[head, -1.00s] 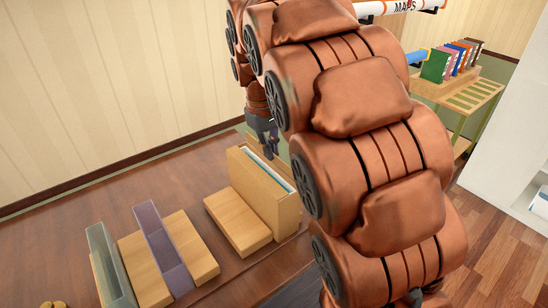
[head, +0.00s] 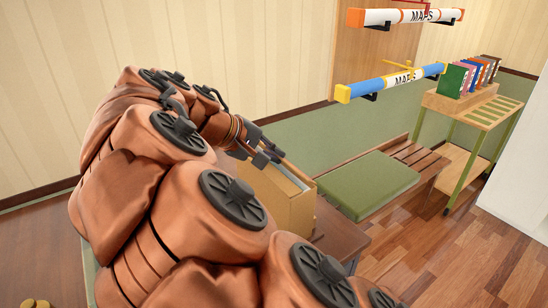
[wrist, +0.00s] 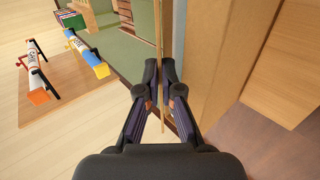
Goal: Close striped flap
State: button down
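A tan wooden box (head: 288,208) stands on the wooden surface in the head view, partly hidden by my arm. A thin wooden panel (wrist: 159,30), likely the flap, shows nearly edge-on in the wrist view, beside a thick wooden wall (wrist: 210,55). I cannot make out stripes on it. My gripper (wrist: 161,68) has its two fingers close together, one on each side of this panel, and appears shut on it. In the head view my gripper (head: 266,154) is at the top of the box, and the contact is too small to tell there.
A bench with a green cushion (head: 362,184) stands right of the box. Map tubes, one blue and yellow (head: 390,82) and one white and orange (head: 405,17), hang on the wall. A cart (head: 490,112) holds several books (head: 468,78). Wooden floor (head: 430,265) is free at lower right.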

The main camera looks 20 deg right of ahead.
jog(key=shift+f, duration=0.1)
dwell(0.3)
jog(key=c, duration=1.4)
grip_release()
jog(key=shift+o, duration=0.2)
jog(key=shift+a, duration=0.1)
jog(key=v, duration=0.8)
